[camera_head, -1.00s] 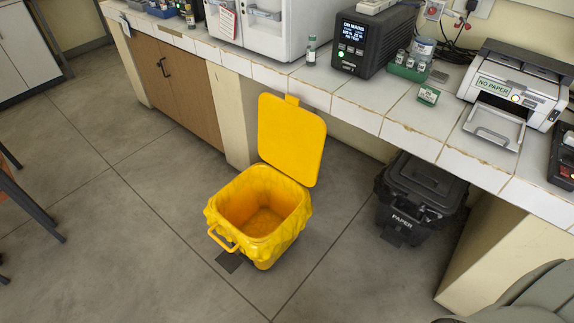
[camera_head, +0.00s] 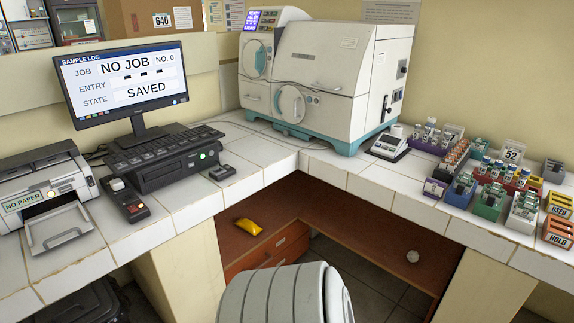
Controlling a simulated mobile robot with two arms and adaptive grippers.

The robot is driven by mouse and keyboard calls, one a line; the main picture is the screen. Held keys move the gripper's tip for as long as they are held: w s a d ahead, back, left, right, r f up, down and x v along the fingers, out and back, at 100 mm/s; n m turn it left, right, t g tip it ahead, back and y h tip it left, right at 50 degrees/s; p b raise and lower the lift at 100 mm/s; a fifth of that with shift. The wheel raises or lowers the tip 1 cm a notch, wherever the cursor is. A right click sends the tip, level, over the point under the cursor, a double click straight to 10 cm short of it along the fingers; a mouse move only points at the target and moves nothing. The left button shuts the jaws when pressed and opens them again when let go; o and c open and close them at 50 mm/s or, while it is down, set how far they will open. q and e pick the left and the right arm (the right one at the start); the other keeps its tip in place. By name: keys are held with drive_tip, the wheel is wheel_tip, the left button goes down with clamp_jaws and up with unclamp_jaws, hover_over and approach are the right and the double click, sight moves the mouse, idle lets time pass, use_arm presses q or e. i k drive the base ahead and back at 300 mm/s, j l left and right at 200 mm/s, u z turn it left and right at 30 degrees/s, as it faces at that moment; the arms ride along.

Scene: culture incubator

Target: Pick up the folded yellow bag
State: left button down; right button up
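A small yellow bundle (camera_head: 248,227), which looks like the folded yellow bag, lies on the reddish-brown wooden surface (camera_head: 300,215) below the white counter. It rests near the left end of that surface, above the drawers. Nothing touches it from above. Neither of my grippers is in view.
A pale ribbed chair back (camera_head: 285,295) stands in front of the lower desk. The white tiled counter (camera_head: 265,168) overhangs it and carries a printer (camera_head: 45,190), a monitor (camera_head: 125,85), a large white machine (camera_head: 320,75) and sample racks (camera_head: 490,175).

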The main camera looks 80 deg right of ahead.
sight(246, 225)
drive_tip(key=z, duration=2.45)
drive_tip(key=i+l+u, duration=0.2)
drive_tip(key=l+u, duration=0.2)
